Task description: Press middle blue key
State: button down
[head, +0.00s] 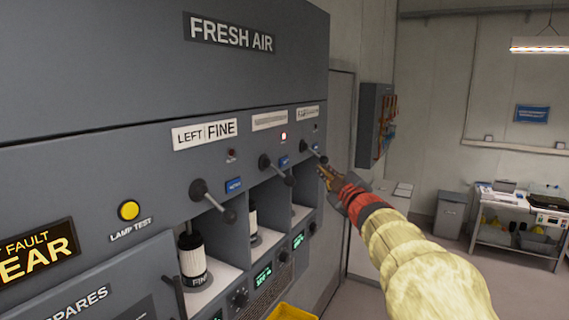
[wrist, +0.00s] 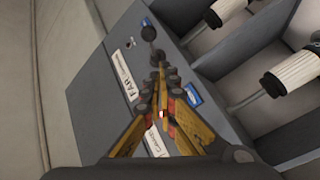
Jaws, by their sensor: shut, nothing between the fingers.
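Three blue keys sit on the grey panel in the head view: the left key (head: 234,185), the middle blue key (head: 284,161) and the far right key (head: 315,147). A lit lamp (head: 284,136) is above the middle one. My gripper (head: 323,170) is shut and empty, in front of the panel, right of the middle key in the picture. In the wrist view, the fingertips (wrist: 160,62) point past a blue key (wrist: 192,96), which shows just right of the fingers and seems to be the middle one. I cannot tell the gap to the panel.
Lever handles with dark knobs stick out beside the keys: left (head: 212,200), middle (head: 275,170) and right (head: 311,152). Open bays below hold white cylinders (head: 193,260). A yellow bin (head: 290,312) is below. Open floor lies to the right.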

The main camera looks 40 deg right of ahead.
aim_at(284, 162)
jog(key=shift+w, duration=0.1)
jog(key=w+a+b, duration=0.3)
jog(key=w+b, duration=0.1)
jog(key=w, duration=0.4)
jog(key=shift+a+b, duration=0.15)
jog(key=shift+b, duration=0.25)
dwell(1.1)
jog(key=shift+w+a, duration=0.1)
jog(key=shift+w, duration=0.1)
jog(key=shift+w+r+b, duration=0.15)
jog(key=shift+w+b, duration=0.05)
jog(key=shift+b, duration=0.2)
dwell(0.5)
